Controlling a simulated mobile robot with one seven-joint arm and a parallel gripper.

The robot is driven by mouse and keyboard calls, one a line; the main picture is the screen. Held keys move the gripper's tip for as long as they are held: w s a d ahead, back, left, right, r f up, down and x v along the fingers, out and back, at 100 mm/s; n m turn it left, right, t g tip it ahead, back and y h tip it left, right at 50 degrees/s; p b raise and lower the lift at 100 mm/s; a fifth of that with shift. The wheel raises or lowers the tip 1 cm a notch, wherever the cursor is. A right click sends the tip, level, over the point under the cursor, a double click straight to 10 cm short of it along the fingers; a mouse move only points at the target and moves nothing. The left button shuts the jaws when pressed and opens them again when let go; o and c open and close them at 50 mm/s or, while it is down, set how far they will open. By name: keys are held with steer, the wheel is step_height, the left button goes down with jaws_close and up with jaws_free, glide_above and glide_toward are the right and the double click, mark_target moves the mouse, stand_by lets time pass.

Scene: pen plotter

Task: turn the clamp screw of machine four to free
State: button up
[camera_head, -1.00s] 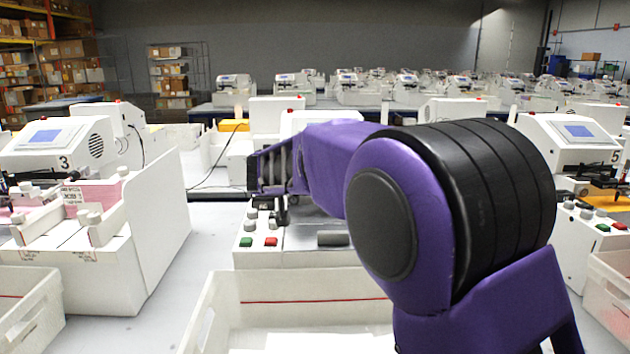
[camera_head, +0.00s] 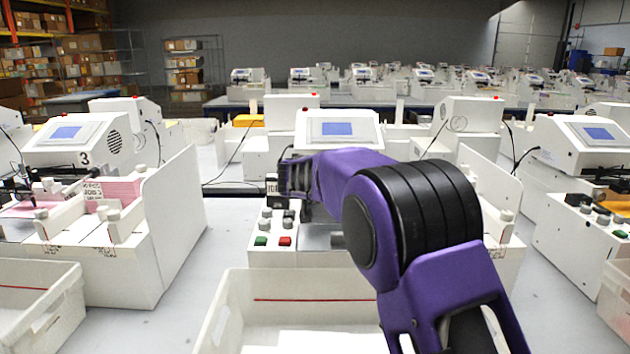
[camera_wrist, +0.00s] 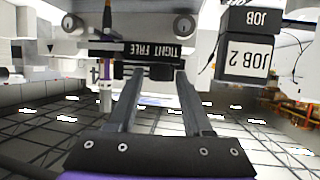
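The middle machine (camera_head: 337,128), between the one marked 3 and the one at right, stands behind my arm; its number is hidden. My gripper (camera_head: 290,178) is at its front left, above the button panel. In the wrist view my gripper (camera_wrist: 156,76) has its two fingers apart. A label reading TIGHT FREE (camera_wrist: 142,48) is just beyond the fingertips. A small dark piece (camera_wrist: 160,71) shows between the tips; I cannot tell whether it is the clamp screw or whether the fingers touch it. A pen-like rod (camera_wrist: 106,60) hangs left of the fingers.
A white bin (camera_head: 300,285) stands in front of the machine. The machine marked 3 (camera_head: 85,143) is at left, another machine (camera_head: 590,140) at right. Black JOB 2 blocks (camera_wrist: 248,50) are near the right finger. Grey table (camera_head: 185,280) is bare beside the bin.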

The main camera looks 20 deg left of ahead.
jaws_close()
